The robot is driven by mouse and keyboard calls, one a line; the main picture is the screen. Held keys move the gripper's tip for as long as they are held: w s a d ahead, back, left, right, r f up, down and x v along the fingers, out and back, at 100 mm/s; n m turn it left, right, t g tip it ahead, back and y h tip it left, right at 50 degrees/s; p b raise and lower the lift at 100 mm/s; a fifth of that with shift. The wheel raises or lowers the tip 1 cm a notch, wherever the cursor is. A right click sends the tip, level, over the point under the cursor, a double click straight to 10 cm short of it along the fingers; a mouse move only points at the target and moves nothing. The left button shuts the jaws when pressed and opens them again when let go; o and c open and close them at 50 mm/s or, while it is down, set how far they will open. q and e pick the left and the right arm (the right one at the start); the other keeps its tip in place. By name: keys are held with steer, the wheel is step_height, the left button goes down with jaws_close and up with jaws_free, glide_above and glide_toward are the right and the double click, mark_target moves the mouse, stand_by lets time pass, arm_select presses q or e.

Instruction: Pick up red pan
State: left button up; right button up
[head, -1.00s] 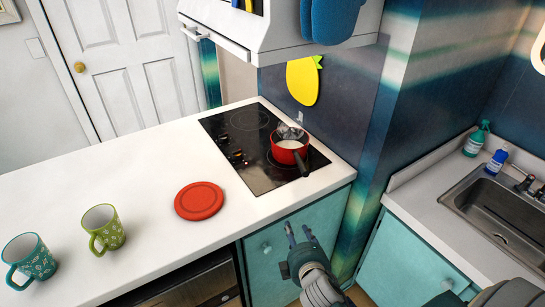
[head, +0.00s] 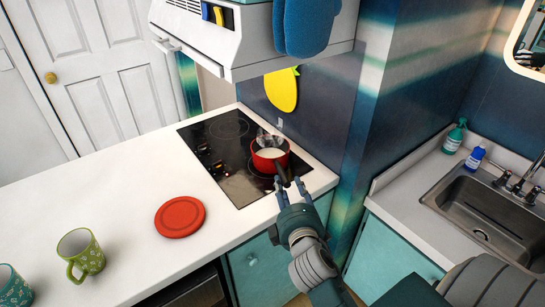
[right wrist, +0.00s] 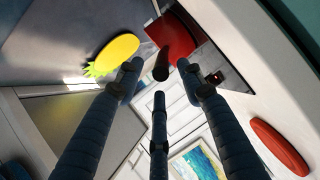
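The red pan (head: 268,157) stands on the black cooktop near its right corner, with whitish contents and a dark handle (head: 281,173) pointing toward my right gripper. My right gripper (head: 290,187) is at the counter's front edge, its fingertips close to the handle's end. In the right wrist view the pan (right wrist: 172,32) shows beyond the fingers. Its handle (right wrist: 161,67) points in between the spread fingertips, and they do not visibly grip it. My right gripper is open. My left gripper is not in view.
A round red disc (head: 180,217) lies on the white counter (head: 120,195). A green mug (head: 82,252) and a teal mug (head: 12,286) stand at the left. A range hood (head: 235,38) with blue mitts hangs above the cooktop (head: 222,150). A sink (head: 490,205) is at the right.

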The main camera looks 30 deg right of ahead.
mark_target(280, 167)
steer(key=p+x, duration=0.1)
steer(key=x, duration=0.3)
steer(key=shift+w+d, duration=0.1)
steer(key=shift+w, duration=0.35)
steer(key=p+x, duration=0.1)
steer(key=x, duration=0.3)
steer(key=shift+w+f+p, duration=0.15)
steer(key=shift+w+p, duration=0.15)
steer(key=shift+w, duration=0.05)
steer(key=shift+w+f, duration=0.1)
steer(key=shift+w, duration=0.1)
steer(key=shift+d, duration=0.1)
steer(key=c, duration=0.9)
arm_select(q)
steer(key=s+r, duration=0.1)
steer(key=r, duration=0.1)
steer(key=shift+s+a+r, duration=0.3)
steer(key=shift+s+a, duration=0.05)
arm_select(e)
jaws_close()
